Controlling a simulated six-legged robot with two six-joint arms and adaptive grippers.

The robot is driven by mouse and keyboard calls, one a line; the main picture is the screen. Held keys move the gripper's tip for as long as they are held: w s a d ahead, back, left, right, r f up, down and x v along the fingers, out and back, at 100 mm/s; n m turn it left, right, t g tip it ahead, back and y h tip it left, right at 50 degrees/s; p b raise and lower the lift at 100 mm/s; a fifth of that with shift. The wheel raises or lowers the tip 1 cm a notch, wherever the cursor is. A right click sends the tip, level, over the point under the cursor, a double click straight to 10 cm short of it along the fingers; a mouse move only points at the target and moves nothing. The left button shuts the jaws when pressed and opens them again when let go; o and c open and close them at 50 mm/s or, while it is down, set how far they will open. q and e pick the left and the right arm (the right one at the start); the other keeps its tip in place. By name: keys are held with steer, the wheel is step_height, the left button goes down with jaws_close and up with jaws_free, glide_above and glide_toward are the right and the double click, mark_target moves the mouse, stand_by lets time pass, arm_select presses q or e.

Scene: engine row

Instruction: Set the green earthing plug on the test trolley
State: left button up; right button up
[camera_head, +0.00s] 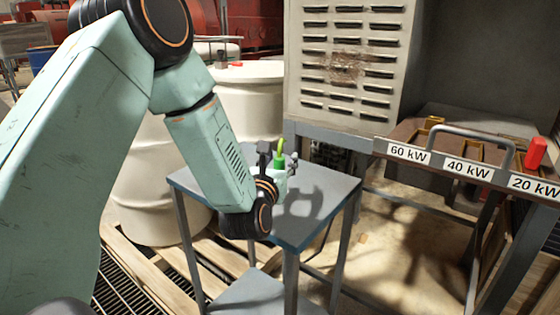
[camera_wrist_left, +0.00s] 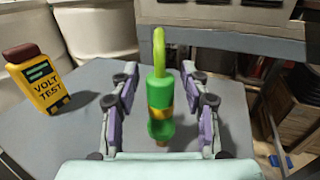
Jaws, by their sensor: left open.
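The green earthing plug (camera_head: 280,157) stands upright on the grey top of the test trolley (camera_head: 318,212). In the left wrist view the plug (camera_wrist_left: 160,92) shows a light green loop on top, a green body and a gold band. My left gripper (camera_head: 278,160) is at the plug, its arm coming in from the left. In the left wrist view its two fingers (camera_wrist_left: 160,85) are spread on either side of the plug, with gaps showing on both sides. The plug's lower end shows near the trolley top (camera_wrist_left: 72,128). My right gripper is not in view.
A yellow volt tester (camera_wrist_left: 38,80) with a red top stands on the trolley, left of the plug. White drums (camera_head: 250,100) stand behind. A louvred cabinet (camera_head: 342,70) is at the back. A bench with kW labels (camera_head: 468,170) and a red piece (camera_head: 536,152) is at right.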

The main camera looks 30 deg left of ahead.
arm_select(q)
steer(key=shift+r+p, duration=0.2)
steer(key=shift+p, duration=0.2)
steer(key=v, duration=1.2)
stand_by(1.0)
